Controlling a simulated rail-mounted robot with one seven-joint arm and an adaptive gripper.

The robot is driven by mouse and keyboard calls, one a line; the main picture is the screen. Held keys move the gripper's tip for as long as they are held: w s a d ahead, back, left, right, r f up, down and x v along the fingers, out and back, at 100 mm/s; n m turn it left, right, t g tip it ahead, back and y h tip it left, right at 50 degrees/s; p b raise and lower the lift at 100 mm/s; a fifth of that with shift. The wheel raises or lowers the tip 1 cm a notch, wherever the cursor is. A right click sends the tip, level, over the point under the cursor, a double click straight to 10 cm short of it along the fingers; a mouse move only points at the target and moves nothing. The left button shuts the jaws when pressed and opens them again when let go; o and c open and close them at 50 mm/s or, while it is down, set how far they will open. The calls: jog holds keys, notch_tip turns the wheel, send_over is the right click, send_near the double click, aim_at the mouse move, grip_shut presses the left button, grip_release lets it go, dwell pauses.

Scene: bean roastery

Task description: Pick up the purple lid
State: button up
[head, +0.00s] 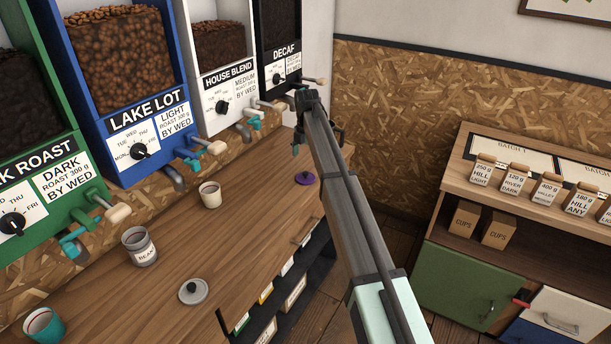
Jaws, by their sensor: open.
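The purple lid (304,178) lies on the wooden counter (250,205) near its right end, with a small knob on top. My gripper (316,143) is at the far end of my arm, above and behind the lid in the picture. It is open, with nothing seen between the fingers. My arm partly hides it, and the lid lies just left of the arm. I cannot tell the exact height of the gripper above the lid.
A grey lid (193,291), a grey beans tin (139,246), a cream cup (210,194) and a teal cup (44,326) stand on the counter. Bean dispensers with taps (188,155) line the wall behind. A cabinet (470,285) with jars stands at the right.

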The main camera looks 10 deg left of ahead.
aim_at(306, 173)
jog(key=shift+s+a+f+p, duration=0.15)
jog(key=shift+f+p, duration=0.4)
jog(key=shift+f, duration=1)
jog(key=shift+s+f+p, duration=0.1)
jog(key=shift+f+p, duration=0.4)
jog(key=shift+f, duration=1.05)
jog(key=shift+r, duration=0.1)
jog(key=c, duration=1.4)
jog(key=shift+s, duration=0.1)
jog(key=shift+c, duration=1.5)
